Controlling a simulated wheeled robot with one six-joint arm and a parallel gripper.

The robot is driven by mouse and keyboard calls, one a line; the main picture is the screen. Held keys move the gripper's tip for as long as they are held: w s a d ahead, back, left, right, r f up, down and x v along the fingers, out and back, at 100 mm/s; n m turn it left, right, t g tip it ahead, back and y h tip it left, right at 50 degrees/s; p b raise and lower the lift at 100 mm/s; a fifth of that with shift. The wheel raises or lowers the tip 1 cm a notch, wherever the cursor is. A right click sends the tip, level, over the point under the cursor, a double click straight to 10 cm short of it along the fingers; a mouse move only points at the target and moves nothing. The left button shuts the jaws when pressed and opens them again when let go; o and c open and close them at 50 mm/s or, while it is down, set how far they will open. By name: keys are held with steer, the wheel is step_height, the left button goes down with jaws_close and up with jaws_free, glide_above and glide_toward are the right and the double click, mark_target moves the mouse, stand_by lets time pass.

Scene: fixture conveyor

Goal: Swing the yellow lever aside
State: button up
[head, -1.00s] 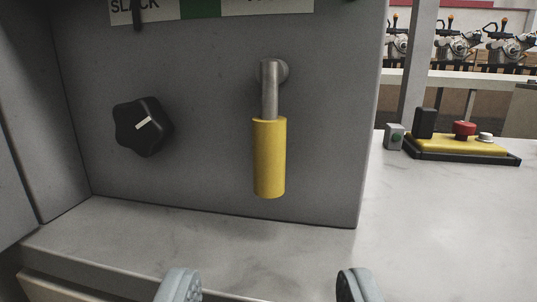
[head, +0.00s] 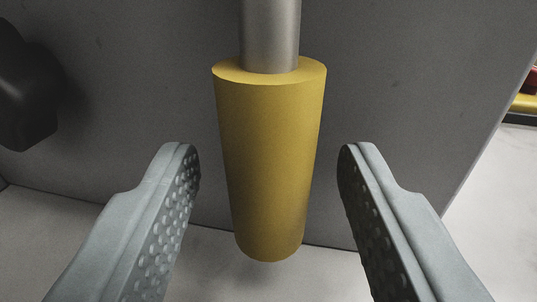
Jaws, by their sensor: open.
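The yellow lever (head: 268,160) hangs straight down in front of the grey panel. Its thick yellow grip sits on a metal rod (head: 270,35) that runs out of the top of the head view. My gripper (head: 268,165) is open, with one grey studded finger on each side of the yellow grip. There is a visible gap between each finger and the grip. The lever's pivot is out of view.
A black knob (head: 28,95) sticks out of the grey panel (head: 400,90) on the left. A pale marble surface (head: 60,225) lies below. The panel's edge is at right, with part of a yellow-and-red control box (head: 527,102) beyond it.

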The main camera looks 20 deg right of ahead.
jaws_close()
steer(key=shift+s+d, duration=0.1)
steer(key=shift+d, duration=0.05)
steer(key=n, duration=0.1)
steer(key=d+n, duration=0.1)
steer(key=shift+s+d+r+n+g, duration=0.15)
steer(key=shift+s+n+g, duration=0.15)
steer(key=shift+s+n, duration=0.1)
steer(key=d+n, duration=0.1)
steer(key=s+r+n, duration=0.1)
steer(key=n, duration=0.1)
steer(key=shift+s+d+g, duration=0.1)
steer(key=shift+d+g, duration=0.25)
steer(key=shift+g, duration=0.05)
steer(key=n, duration=0.1)
steer(key=d+r+n, duration=0.1)
steer(key=shift+s+r+n, duration=0.1)
steer(key=shift+s+n, duration=0.2)
steer(key=shift+s+d+r+n+g+h, duration=0.15)
steer(key=shift+d+r+n+g, duration=0.15)
steer(key=shift+n, duration=0.3)
steer(key=shift+s+d+r+n+g+h, duration=0.1)
steer(key=shift+s+r+n+g+h, duration=0.1)
steer(key=shift+r+n, duration=0.3)
